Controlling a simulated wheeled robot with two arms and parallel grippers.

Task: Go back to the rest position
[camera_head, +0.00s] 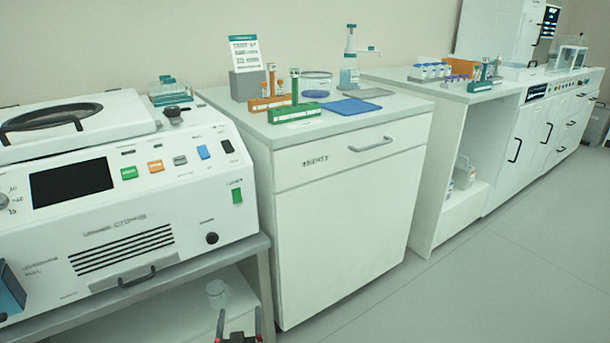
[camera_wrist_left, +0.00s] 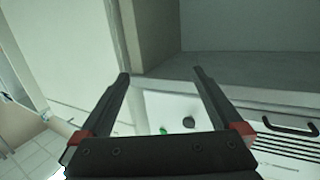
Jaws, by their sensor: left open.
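My left gripper (camera_head: 239,325) shows at the bottom edge of the head view, in front of the lower shelf under the centrifuge bench. In the left wrist view its two dark fingers (camera_wrist_left: 160,80) with red parts at their bases stand wide apart. Nothing is between the fingers, so it is open and empty. The wrist view looks past it at cabinet fronts and a white machine panel. My right gripper is not in either view.
A white centrifuge (camera_head: 120,190) stands on a grey bench at the left. A white cabinet (camera_head: 340,210) carries an orange rack (camera_head: 268,103), a green rack (camera_head: 295,113) and a blue mat (camera_head: 350,107). A glass jar (camera_head: 217,292) stands on the low shelf. The floor (camera_head: 480,290) at the right is clear.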

